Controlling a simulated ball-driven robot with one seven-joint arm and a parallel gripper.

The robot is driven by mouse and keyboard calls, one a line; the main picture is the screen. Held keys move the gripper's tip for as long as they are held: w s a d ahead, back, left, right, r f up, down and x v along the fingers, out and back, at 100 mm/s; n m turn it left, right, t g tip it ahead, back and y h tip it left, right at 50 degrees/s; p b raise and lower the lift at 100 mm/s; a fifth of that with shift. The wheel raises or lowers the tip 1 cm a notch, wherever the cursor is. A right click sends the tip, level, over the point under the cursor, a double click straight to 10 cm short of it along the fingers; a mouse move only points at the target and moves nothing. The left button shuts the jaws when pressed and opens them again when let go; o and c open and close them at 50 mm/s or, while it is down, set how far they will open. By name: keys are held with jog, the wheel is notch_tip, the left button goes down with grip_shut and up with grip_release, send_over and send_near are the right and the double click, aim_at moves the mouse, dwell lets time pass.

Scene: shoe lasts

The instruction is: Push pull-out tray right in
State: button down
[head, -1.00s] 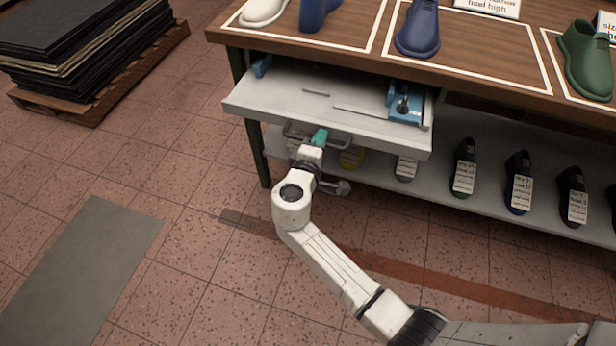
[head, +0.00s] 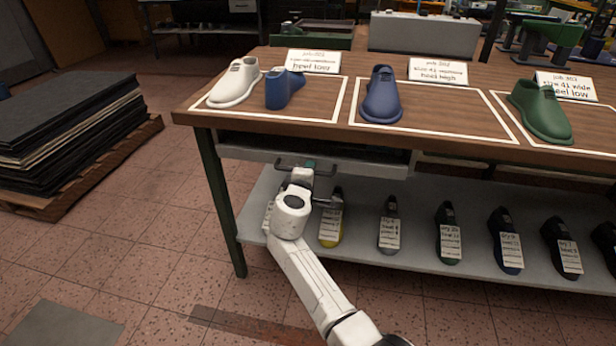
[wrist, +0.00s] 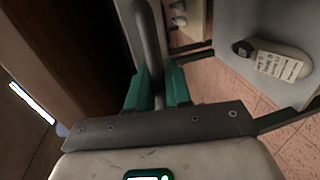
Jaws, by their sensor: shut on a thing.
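The pull-out tray (head: 370,167) is under the left part of the wooden bench top. Its grey front edge shows just below the top and its upper surface is hidden. A dark bar handle (head: 335,172) is on its front. My gripper (head: 308,168) is at the handle, partly hidden by my own arm in the head view. In the wrist view, the teal fingers (wrist: 158,88) are shut on the handle bar (wrist: 147,40), one on each side.
The wooden bench top (head: 430,145) carries white, blue and green lasts with labels. The lower shelf (head: 415,240) holds several tagged lasts just below and right of my gripper. A pallet of dark sheets (head: 60,130) stands at left. Floor between is clear.

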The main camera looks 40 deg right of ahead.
jog(key=shift+w+d, duration=0.1)
jog(key=c, duration=1.2)
grip_release()
jog(key=shift+d+r, duration=0.1)
jog(key=p+v, duration=0.1)
jog(key=v, duration=0.4)
jog(key=p+v, duration=0.1)
jog(key=v, duration=0.5)
jog(key=shift+f, duration=0.25)
